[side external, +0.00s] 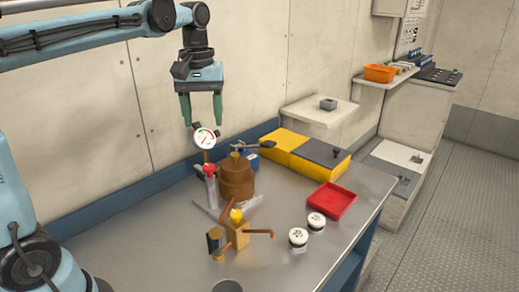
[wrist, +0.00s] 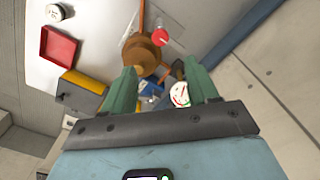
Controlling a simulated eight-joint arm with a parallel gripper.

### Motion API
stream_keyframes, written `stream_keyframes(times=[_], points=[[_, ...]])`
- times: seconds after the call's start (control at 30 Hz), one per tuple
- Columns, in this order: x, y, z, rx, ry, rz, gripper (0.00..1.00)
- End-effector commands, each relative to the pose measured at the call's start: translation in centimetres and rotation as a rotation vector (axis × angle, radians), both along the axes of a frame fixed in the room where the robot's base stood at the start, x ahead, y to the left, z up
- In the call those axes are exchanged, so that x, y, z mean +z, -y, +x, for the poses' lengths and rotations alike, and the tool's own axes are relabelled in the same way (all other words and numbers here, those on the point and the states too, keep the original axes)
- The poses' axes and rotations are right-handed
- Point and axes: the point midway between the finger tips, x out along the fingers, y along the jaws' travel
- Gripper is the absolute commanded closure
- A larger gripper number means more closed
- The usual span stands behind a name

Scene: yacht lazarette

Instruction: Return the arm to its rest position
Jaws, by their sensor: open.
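My gripper (side external: 203,122) hangs from the arm at the upper left of the side view, its green fingers pointing down and apart. It is empty. In the wrist view the two fingers (wrist: 160,68) are spread with nothing held between them. A round white gauge (side external: 205,138) stands just below the fingertips in the side view; I cannot tell the exact gap. A brown cylindrical vessel (side external: 236,178) stands below and to the right of the gripper. It also shows beyond the fingers in the wrist view (wrist: 141,52).
The grey workbench (side external: 150,240) holds a brass valve with copper pipe (side external: 237,232), two white-topped jars (side external: 298,237), a red tray (side external: 332,200) and a yellow-and-grey case (side external: 320,155). A red knob (side external: 209,170) sits beside the vessel. A wall stands close behind. Air above the bench front is clear.

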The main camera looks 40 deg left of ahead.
Motion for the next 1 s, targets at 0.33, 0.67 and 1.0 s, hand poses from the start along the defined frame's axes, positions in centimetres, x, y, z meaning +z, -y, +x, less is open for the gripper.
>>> stream_keyframes(times=[0.33, 0.67, 1.0], points=[[-3.1, 3.2, -3.4, -0.304, 0.228, 0.063, 0.41], [-8.5, 6.1, -7.3, -0.651, 0.492, 0.189, 0.41], [-10.7, 7.0, -8.5, -0.769, 0.584, 0.249, 0.41]])
